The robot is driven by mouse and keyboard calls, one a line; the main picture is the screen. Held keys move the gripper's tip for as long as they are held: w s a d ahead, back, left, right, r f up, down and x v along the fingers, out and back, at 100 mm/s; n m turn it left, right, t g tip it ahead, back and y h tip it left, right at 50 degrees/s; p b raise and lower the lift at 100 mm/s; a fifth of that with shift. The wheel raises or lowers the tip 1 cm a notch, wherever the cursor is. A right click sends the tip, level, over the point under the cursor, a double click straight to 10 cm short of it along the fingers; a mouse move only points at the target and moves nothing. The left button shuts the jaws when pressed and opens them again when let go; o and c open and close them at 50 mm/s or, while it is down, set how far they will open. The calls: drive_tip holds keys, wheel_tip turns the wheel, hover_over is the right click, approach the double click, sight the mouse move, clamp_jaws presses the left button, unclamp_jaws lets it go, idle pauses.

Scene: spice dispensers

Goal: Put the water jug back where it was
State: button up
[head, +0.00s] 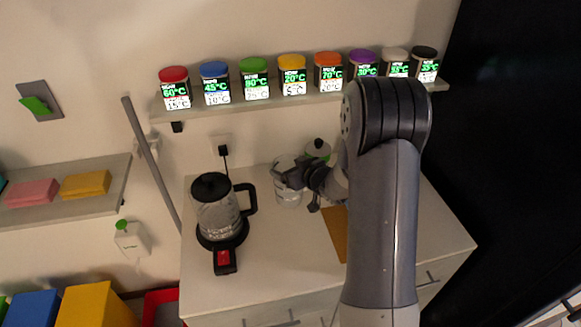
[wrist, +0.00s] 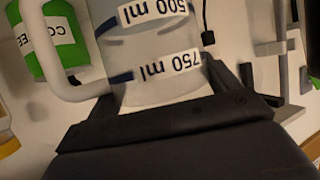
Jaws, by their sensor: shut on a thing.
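The water jug (head: 287,194) is a clear, whitish jug at the back of the white counter, right of the kettle. In the wrist view the jug (wrist: 165,52) shows blue bands marked 500 ml and 750 ml, upside down in the picture, with its pale handle on the left. My gripper (head: 284,178) is shut on the jug, with dark fingers on both sides of its body; the gripper (wrist: 158,88) also shows in the wrist view. The jug looks upright. I cannot tell whether its base touches the counter.
A glass kettle (head: 218,217) with a black lid stands on its base at left. A shelf (head: 290,105) of lit spice dispensers hangs above. The counter's front left (head: 270,285) is clear.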

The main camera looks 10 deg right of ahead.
drive_tip(key=shift+f, duration=0.1)
drive_tip(key=o, duration=1.9)
drive_tip(key=shift+o, duration=0.2)
drive_tip(key=shift+r, duration=0.25)
drive_tip(key=v, duration=1.2)
drive_tip(key=shift+f+b, duration=0.15)
drive_tip(key=shift+b, duration=0.3)
